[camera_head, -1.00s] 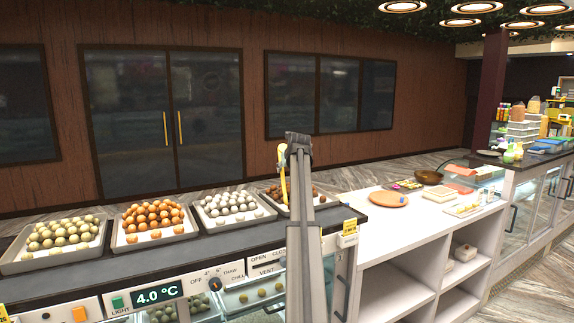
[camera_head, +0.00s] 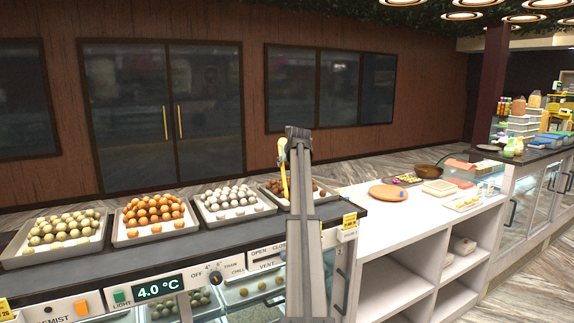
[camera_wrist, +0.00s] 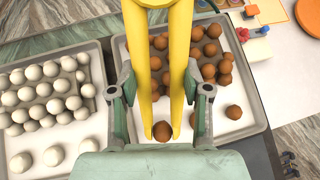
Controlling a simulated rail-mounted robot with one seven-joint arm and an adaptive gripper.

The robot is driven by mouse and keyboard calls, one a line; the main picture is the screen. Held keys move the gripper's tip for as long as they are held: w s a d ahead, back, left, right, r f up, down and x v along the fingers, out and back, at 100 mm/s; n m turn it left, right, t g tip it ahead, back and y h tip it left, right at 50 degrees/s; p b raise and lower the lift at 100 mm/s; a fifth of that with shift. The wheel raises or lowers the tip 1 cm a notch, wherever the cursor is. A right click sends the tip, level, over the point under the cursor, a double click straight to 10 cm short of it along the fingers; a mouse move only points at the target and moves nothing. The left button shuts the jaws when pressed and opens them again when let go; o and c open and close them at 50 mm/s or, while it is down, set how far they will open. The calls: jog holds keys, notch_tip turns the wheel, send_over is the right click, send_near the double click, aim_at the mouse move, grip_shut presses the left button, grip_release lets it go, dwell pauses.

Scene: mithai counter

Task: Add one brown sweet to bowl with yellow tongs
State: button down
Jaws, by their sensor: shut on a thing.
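My gripper (camera_wrist: 160,85) is shut on the yellow tongs (camera_wrist: 176,60), which point down over the tray of brown sweets (camera_wrist: 252,122). The tong arms reach down either side of one brown sweet (camera_wrist: 162,131) near the tray's front edge; I cannot tell whether both tips touch it. Several brown sweets (camera_wrist: 210,70) lie behind and to the right. In the head view my gripper (camera_head: 298,140) and the tongs (camera_head: 283,170) stand over the same tray, partly hiding it. A brown bowl (camera_head: 428,170) stands on the white counter to the right.
Trays of white (camera_head: 236,198), orange (camera_head: 155,215) and pale green sweets (camera_head: 64,228) stand left along the dark counter.

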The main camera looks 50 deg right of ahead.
jog(key=shift+r+p, duration=2.35)
jog(key=shift+r, duration=3.2)
jog(key=shift+w, duration=0.1)
